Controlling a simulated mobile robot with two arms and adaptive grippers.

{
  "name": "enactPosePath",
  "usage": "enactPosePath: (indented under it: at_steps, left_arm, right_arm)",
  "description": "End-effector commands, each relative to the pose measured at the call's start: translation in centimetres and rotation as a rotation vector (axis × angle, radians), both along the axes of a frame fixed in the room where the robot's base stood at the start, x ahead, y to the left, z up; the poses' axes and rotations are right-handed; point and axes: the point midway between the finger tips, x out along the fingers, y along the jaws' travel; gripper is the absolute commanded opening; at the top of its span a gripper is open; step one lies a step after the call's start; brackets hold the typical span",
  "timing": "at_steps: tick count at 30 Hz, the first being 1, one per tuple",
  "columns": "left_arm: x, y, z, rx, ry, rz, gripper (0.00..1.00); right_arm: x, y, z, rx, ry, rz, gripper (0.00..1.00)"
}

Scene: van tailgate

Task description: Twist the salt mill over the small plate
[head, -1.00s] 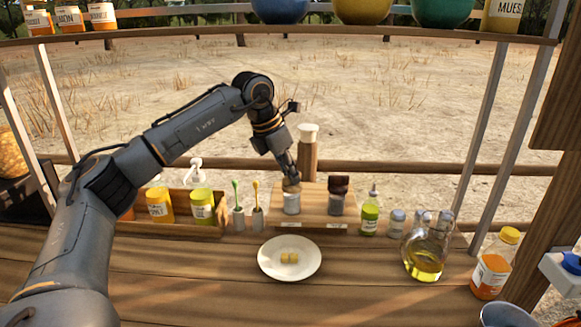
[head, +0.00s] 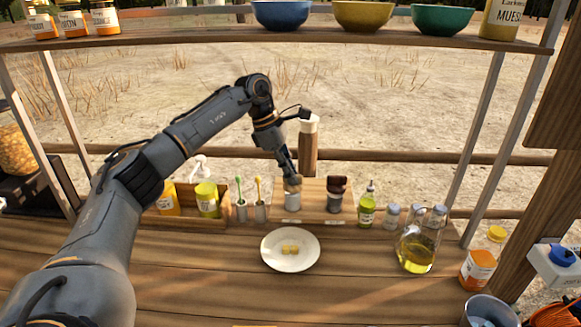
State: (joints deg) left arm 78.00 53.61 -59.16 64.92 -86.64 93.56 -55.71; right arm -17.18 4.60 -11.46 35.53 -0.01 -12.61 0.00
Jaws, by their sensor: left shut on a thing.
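The left one, with a light wooden top and a pale body, looks like the salt mill (head: 292,202). The other is a dark-topped mill (head: 337,195). My left gripper (head: 292,183) comes down from above and is shut on the light-topped mill's upper part, hiding some of it. The mill is upright at its place on the stand. My right gripper is not in view.
A tall brown mill with a cream top (head: 308,155) stands behind. Left are two brush holders (head: 250,211) and a wooden box (head: 185,228) of jars. Right are a green bottle (head: 367,207), an oil jug (head: 416,252) and an orange jar (head: 480,266). The counter around the plate is clear.

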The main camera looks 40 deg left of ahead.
Motion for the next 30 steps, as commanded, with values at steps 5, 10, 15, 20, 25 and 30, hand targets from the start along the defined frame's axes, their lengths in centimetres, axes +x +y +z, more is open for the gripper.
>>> enactPosePath:
  at_steps: [5,10,15,20,25,30]
  left_arm:
    - [0.08,0.06,0.19,0.000,-0.004,-0.032,0.00]
    - [0.09,0.10,0.15,0.001,-0.004,-0.039,0.00]
    - [0.09,0.10,0.15,0.002,-0.004,-0.039,0.00]
    - [0.09,0.10,0.15,0.001,-0.004,-0.039,0.21]
    - [0.07,0.07,0.10,0.001,-0.003,-0.040,0.34]
    - [0.04,0.05,0.07,0.001,-0.002,-0.040,0.34]
  right_arm:
    - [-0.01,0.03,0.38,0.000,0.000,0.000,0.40]
    - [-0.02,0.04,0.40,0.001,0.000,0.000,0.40]
    - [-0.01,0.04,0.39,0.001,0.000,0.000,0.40]
    - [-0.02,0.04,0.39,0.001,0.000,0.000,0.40]
    - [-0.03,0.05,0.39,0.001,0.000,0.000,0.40]
    - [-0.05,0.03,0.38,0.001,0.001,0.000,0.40]
